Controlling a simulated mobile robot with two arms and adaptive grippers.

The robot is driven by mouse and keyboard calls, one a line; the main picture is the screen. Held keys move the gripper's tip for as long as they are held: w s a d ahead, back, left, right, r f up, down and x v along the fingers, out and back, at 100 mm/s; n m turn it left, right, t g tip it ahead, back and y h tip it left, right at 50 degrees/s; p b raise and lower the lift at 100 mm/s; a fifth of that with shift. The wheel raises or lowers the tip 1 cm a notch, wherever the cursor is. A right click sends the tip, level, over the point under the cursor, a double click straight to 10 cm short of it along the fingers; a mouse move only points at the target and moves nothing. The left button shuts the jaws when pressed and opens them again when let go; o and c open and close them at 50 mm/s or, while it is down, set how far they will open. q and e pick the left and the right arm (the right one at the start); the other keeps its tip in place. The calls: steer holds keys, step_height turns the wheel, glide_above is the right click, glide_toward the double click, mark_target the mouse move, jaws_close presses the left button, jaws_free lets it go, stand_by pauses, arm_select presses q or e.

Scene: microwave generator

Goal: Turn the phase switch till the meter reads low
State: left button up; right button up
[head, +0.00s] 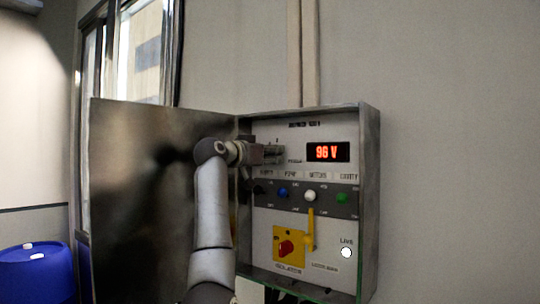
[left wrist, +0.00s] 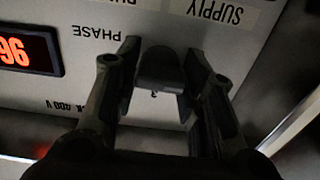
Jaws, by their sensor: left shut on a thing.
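The phase switch (left wrist: 160,68) is a dark knob at the upper left of the panel, beside the "PHASE" label in the left wrist view, which shows the panel upside down. My left gripper (head: 274,153) is shut on it, with one finger on either side. In the head view the gripper hides the knob, so its pointer setting cannot be read. The meter (head: 328,152) is a black display with red digits reading "96 V". It shows partly in the left wrist view (left wrist: 28,50). My right gripper is not in view.
A red isolator (head: 286,248) on a yellow plate and a yellow lever (head: 310,230) sit lower. The cabinet door (head: 125,200) stands open left. A lit "LIVE" lamp (head: 346,253) is lower right.

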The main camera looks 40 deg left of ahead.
arm_select(q)
steer(key=shift+r+n, duration=0.1)
steer(key=shift+n, duration=0.2)
steer(key=o, duration=1)
steer(key=s, duration=0.4)
steer(key=s+d, duration=0.1)
steer(key=s, duration=0.7)
steer(key=shift+d, duration=0.2)
